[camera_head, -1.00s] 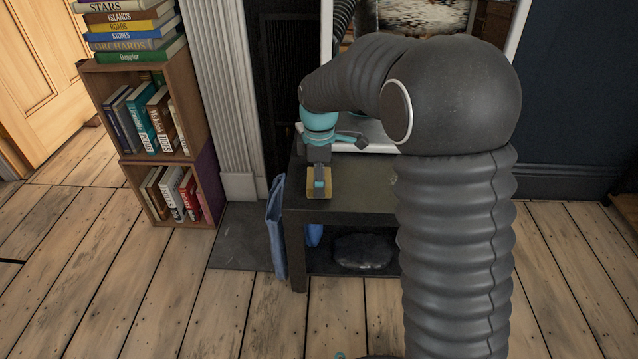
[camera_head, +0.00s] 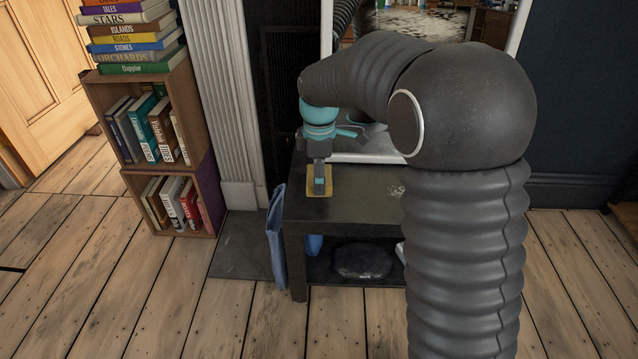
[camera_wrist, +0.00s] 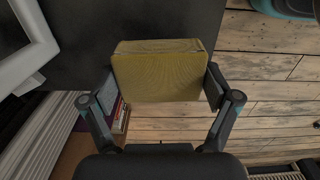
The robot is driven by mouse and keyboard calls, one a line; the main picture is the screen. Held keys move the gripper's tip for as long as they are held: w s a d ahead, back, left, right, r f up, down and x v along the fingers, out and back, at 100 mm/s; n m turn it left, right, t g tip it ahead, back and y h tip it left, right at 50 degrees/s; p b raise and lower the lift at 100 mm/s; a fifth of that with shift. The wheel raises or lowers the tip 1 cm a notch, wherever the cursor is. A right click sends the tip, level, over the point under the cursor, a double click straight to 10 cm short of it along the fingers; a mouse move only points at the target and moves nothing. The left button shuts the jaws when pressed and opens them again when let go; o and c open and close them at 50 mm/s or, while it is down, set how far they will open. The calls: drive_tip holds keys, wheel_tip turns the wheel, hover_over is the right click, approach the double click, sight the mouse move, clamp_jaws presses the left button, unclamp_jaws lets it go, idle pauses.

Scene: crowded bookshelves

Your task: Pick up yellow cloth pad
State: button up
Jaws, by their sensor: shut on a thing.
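The yellow cloth pad (camera_head: 320,212) shows at the front left edge of the dark low table (camera_head: 365,190). In the wrist view the pad (camera_wrist: 158,75) is a thick, rectangular block with a grained face. My gripper (camera_head: 319,188) is shut on it, with one finger at each side of the pad in the wrist view (camera_wrist: 160,86). Behind the pad in that view are the dark tabletop (camera_wrist: 90,40) and the floorboards. I cannot tell whether the pad still touches the tabletop.
A blue cloth (camera_head: 277,245) hangs at the table's left side. A dark object (camera_head: 362,260) lies on the lower shelf. A white-framed mirror (camera_head: 350,157) stands at the back of the table. A wooden bookcase (camera_head: 208,165) stands left. Floor in front is clear.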

drive_tip(key=s+d+r, duration=0.5)
drive_tip(key=d+r, duration=0.1)
drive_tip(key=d, duration=0.4)
drive_tip(key=shift+d+r+p, duration=0.3)
drive_tip(key=shift+r+p, duration=0.05)
drive_tip(key=shift+p, duration=0.1)
